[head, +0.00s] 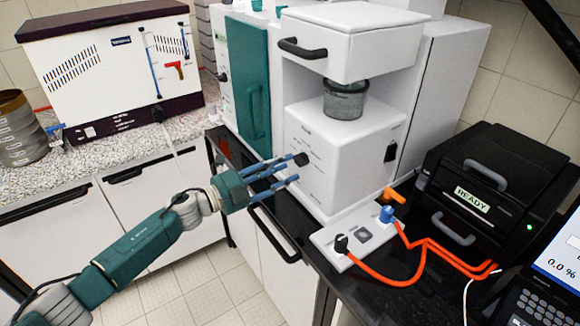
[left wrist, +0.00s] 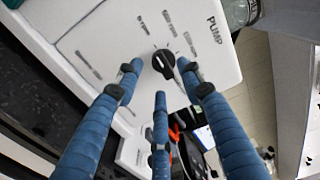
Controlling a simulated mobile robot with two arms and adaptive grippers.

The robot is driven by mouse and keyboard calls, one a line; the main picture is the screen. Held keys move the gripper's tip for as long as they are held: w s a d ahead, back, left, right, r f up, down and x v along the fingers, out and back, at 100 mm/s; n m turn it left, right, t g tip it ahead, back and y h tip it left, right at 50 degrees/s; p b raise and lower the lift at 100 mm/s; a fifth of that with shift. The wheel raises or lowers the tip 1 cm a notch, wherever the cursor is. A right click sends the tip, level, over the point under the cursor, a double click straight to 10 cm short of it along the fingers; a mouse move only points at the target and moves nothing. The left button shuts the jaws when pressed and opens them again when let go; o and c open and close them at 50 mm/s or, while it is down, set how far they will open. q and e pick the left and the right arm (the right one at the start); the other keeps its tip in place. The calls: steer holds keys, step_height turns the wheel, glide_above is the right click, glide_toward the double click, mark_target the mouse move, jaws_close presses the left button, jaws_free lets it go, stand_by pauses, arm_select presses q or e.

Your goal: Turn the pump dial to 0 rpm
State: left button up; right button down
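The pump dial (head: 301,159) is a small black knob on the front of the white pump housing (head: 325,140). In the left wrist view the dial (left wrist: 163,64) sits near the word PUMP, with small printed marks around it, too blurred to read. My left gripper (head: 287,168) has blue fingers pointing at the dial. In the left wrist view the left gripper (left wrist: 159,75) is open, with two fingertips on either side of the dial and a third below it. I cannot tell whether any finger touches the dial. My right gripper is not in view.
A black device reading READY (head: 490,190) stands further right. A green-grey jar (head: 345,99) sits on the housing. A granite counter (head: 120,150) is at left.

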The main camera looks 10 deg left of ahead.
arm_select(q)
steer(key=v, duration=0.9)
steer(key=shift+s+a, duration=0.2)
